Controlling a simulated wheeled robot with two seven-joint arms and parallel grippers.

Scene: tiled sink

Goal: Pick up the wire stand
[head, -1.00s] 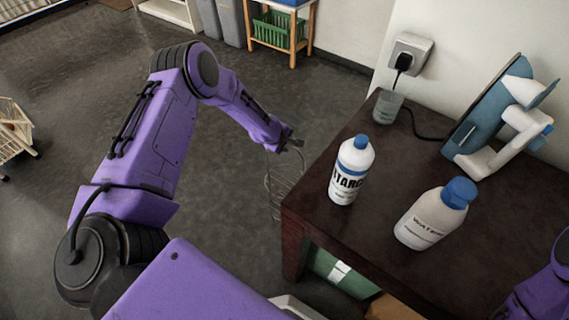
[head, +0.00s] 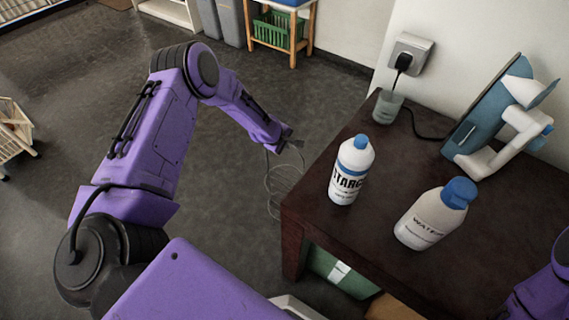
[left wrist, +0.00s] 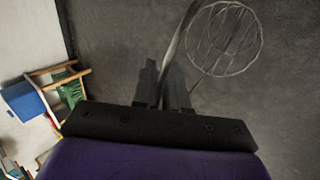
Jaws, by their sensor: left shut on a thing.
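The wire stand (head: 274,184) is a thin grey wire frame with rings, hanging below my left gripper (head: 291,143) in the head view. It is beside the left edge of the dark table, over the floor. In the left wrist view the wire stand (left wrist: 226,38) shows its round wire ring beyond the fingers. My left gripper (left wrist: 166,84) is shut on a wire of the stand. Part of the stand is faint against the floor. My right gripper is not in view; only a purple part of my right arm shows at the lower right.
The dark table (head: 430,265) holds a starch bottle (head: 351,172), a water bottle (head: 432,216), a small glass cup (head: 387,106) and a blue and white appliance (head: 495,110). A green box (head: 340,272) is under the table.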

